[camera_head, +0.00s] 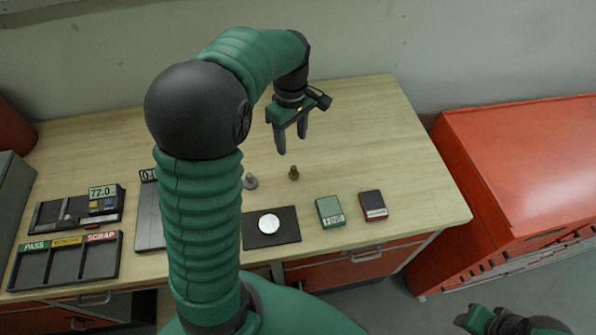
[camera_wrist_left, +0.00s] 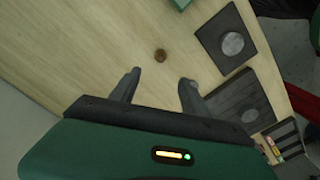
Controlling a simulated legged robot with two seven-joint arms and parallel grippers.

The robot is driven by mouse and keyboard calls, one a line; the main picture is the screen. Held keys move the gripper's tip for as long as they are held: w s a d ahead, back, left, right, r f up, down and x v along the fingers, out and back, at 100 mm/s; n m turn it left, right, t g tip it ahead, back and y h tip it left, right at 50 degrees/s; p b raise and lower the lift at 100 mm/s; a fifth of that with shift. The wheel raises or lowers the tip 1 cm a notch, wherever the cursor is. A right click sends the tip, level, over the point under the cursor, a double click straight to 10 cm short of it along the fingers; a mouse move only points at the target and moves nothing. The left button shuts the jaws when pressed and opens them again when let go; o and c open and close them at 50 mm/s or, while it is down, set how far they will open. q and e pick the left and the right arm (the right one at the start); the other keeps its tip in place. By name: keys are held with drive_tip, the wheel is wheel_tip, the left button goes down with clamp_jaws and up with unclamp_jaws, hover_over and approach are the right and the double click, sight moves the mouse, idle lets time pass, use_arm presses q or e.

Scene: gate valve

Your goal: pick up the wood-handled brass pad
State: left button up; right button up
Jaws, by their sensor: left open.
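The wood-handled brass pad (camera_head: 294,173) is a small brown upright piece on the wooden table, near the middle in the head view. In the left wrist view the pad (camera_wrist_left: 160,55) shows as a small round brown shape. My left gripper (camera_head: 292,144) is open and empty, above the table and behind the pad in the head view. In the left wrist view its fingertips (camera_wrist_left: 160,76) are apart, with the pad just beyond the gap between them. My right gripper (camera_head: 512,322) is at the lower right edge, partly cut off, with its jaws unclear.
A grey knobbed piece (camera_head: 250,182) stands left of the pad. A black mat (camera_head: 287,235) with a silver disc (camera_head: 269,223), a green box (camera_head: 330,211) and a dark red box (camera_head: 373,205) lie nearer the front. A labelled tray (camera_head: 65,262) is at left.

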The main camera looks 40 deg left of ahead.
sight(292, 167)
use_arm(q)
drive_tip(key=f, duration=0.3)
drive_tip(key=d+f, duration=0.1)
drive_tip(key=f, duration=0.3)
drive_tip(key=shift+d+f, duration=0.15)
drive_tip(key=shift+d, duration=0.05)
drive_tip(key=f, duration=0.2)
drive_tip(key=a+f+p, duration=0.1)
drive_tip(key=f, duration=0.2)
drive_tip(key=shift+a, duration=0.1)
drive_tip(key=shift+f, duration=0.5)
drive_tip(key=shift+d+r, duration=0.1)
drive_tip(key=shift+d, duration=0.15)
drive_tip(key=shift+c, duration=0.8)
drive_tip(key=shift+d, duration=0.1)
drive_tip(key=c, duration=0.4)
clamp_jaws()
